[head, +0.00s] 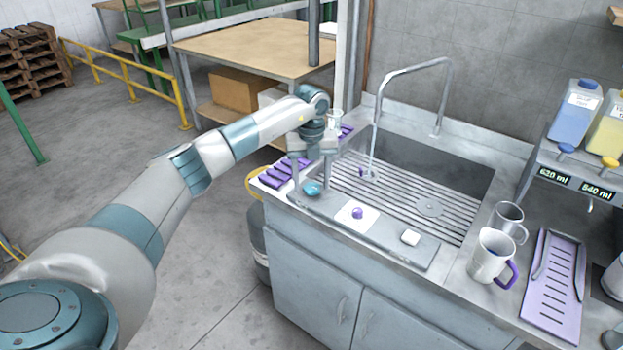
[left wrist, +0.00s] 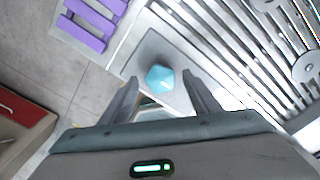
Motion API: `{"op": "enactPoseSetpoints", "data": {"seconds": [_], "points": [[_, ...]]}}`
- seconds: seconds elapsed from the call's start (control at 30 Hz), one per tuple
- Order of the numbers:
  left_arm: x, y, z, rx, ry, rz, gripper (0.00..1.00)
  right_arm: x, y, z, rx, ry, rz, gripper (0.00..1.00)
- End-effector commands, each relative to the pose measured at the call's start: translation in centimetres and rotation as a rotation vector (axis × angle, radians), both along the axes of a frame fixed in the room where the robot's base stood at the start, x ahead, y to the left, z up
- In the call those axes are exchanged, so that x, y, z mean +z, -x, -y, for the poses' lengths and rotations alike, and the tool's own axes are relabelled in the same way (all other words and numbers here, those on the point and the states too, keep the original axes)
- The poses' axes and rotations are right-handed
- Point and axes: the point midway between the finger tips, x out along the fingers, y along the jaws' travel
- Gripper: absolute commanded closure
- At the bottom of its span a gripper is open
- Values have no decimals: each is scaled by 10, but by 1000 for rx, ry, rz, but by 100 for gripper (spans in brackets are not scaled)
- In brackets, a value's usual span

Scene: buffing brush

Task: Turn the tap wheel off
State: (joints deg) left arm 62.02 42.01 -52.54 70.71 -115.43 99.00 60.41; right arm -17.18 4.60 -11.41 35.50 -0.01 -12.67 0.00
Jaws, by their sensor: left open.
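The tap wheel, a small teal knob (head: 312,188), sits on the grey strip along the front of the sink. My left gripper (head: 311,181) points down over the knob, open, with one finger on each side. In the left wrist view the knob (left wrist: 159,78) shows between the two spread fingertips (left wrist: 160,75), with gaps on both sides. I cannot tell how far down the fingers reach beside it. My right gripper is not in view.
A purple knob (head: 357,213) on a white plate and a white block (head: 410,237) lie along the same strip. A purple slatted rack (head: 280,172) is left of the gripper. Mugs (head: 492,256) and a purple tray (head: 555,287) stand to the right.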

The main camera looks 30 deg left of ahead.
Motion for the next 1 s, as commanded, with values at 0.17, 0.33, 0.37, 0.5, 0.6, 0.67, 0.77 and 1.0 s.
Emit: {"op": "enactPoseSetpoints", "data": {"seconds": [0.17,0.33,0.37,0.5,0.6,0.67,0.77,1.0], "points": [[-3,0,0,0,0,0,44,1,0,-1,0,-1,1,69],[-3,0,0,0,0,0,44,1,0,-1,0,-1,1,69],[-3,0,0,0,0,0,48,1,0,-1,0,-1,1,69],[-3,0,0,0,0,0,82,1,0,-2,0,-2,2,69],[-3,0,0,-1,0,0,85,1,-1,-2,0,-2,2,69],[-3,0,0,-1,0,0,85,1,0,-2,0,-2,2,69],[-3,0,0,-7,0,0,85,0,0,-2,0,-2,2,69],[-4,0,0,-66,-1,-1,85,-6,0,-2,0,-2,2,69]]}}
